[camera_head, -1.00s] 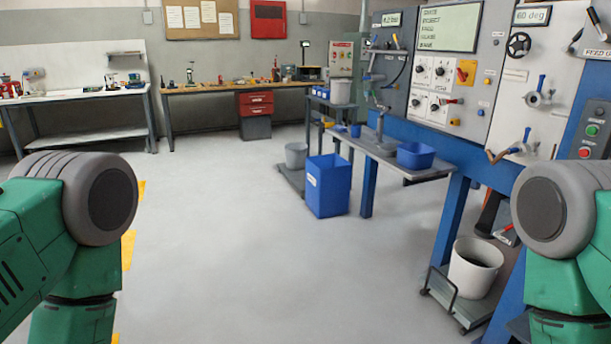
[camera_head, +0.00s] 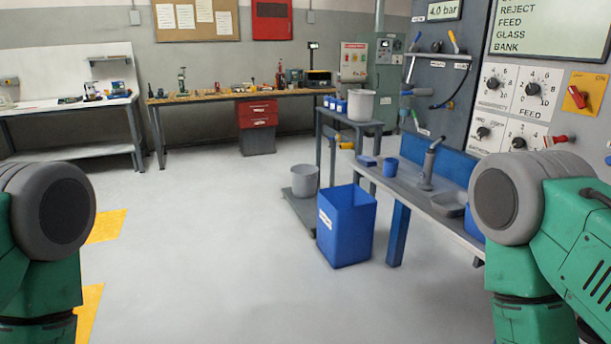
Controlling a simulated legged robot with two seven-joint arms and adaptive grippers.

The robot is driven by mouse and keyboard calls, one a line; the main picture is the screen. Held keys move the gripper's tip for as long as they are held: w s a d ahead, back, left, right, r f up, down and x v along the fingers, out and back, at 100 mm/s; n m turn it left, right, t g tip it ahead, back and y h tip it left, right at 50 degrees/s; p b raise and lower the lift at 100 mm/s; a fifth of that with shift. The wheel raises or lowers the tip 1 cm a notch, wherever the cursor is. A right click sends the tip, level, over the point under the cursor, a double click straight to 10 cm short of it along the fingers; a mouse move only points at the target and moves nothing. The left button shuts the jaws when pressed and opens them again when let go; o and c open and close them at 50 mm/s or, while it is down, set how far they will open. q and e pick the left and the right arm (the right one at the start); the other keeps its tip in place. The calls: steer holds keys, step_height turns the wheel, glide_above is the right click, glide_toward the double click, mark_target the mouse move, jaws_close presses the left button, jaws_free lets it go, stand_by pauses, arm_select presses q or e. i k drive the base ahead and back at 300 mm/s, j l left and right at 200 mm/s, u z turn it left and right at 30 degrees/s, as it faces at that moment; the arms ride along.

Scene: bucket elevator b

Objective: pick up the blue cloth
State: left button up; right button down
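A small flat blue item (camera_head: 368,161) lies on the grey bench (camera_head: 412,189) at right of centre. It may be the blue cloth, but it is too small to be sure. A blue cup (camera_head: 390,167) stands just to its right. No other cloth can be made out.
A blue open bin (camera_head: 346,228) stands on the floor before the bench. A grey bucket (camera_head: 305,180) sits on a low platform behind it. A control panel (camera_head: 516,100) rises at right. A long workbench (camera_head: 225,93) lines the back wall. The centre-left floor is clear.

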mark_target(368, 162)
steer(key=i+z, duration=0.15)
steer(key=i, duration=0.45)
steer(key=i+j+z, duration=0.1)
steer(key=i, duration=0.5)
steer(key=i+j+z, duration=0.15)
steer(key=i, duration=0.45)
steer(key=j, duration=0.1)
